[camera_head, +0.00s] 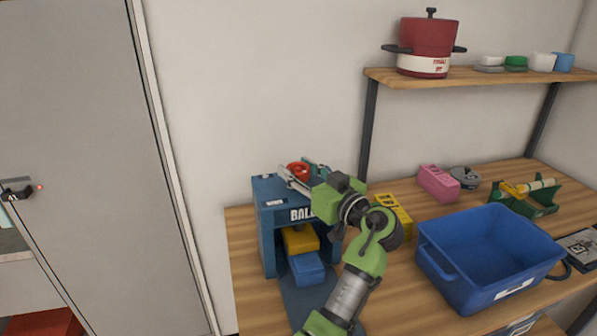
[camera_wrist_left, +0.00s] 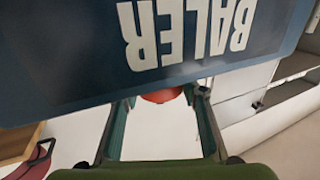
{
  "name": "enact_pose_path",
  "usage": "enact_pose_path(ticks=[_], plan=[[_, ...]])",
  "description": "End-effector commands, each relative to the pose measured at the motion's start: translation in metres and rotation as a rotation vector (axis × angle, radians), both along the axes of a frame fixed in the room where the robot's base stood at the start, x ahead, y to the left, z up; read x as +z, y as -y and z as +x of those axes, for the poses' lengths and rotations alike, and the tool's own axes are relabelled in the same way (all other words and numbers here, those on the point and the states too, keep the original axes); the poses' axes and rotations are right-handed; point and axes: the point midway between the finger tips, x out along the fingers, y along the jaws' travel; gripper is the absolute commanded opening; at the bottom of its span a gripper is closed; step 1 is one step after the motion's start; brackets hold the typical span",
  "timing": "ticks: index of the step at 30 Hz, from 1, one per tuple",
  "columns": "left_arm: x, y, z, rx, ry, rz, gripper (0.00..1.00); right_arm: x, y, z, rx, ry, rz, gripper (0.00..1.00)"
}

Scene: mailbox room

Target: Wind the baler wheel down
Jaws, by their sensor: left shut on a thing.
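The blue baler (camera_head: 270,190) stands on the wooden workbench, left of centre in the head view. Its red wheel (camera_head: 299,169) is on top. My left gripper (camera_head: 303,174) is shut on the wheel, with a finger on either side of it. In the left wrist view the wheel (camera_wrist_left: 160,96) shows as a red edge between the fingertips, partly hidden behind the baler's lettered front (camera_wrist_left: 190,45). Below the baler's top are a yellow block (camera_head: 300,240) and a blue block (camera_head: 307,268). My left arm hides part of the baler's right side. My right gripper is not in view.
A blue bin (camera_head: 440,268), a yellow box (camera_head: 394,212), a pink block (camera_head: 437,183) and a green holder (camera_head: 540,203) stand on the workbench to the right. A red pot (camera_head: 428,38) stands on the shelf (camera_head: 470,76) above. A grey door (camera_head: 90,120) is at left.

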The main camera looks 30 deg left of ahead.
Motion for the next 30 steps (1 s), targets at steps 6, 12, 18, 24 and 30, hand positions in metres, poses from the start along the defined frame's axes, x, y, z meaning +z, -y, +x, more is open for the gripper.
enact_pose_path(ticks=[6, 12, 18, 24, 30], plan=[[0.001, -0.002, -0.002, -0.171, 0.006, 0.003, 0.17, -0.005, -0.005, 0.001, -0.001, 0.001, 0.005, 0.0], [0.004, -0.002, -0.002, -0.359, 0.004, 0.004, 0.17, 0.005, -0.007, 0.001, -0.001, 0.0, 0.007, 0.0], [0.008, -0.003, -0.003, -0.547, 0.0, 0.008, 0.17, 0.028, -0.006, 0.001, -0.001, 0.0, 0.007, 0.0], [0.009, -0.003, -0.002, -0.72, -0.004, 0.012, 0.17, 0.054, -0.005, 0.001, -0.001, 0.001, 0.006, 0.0], [0.007, -0.003, -0.001, -0.858, -0.003, 0.01, 0.17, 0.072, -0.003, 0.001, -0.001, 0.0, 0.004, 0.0]])
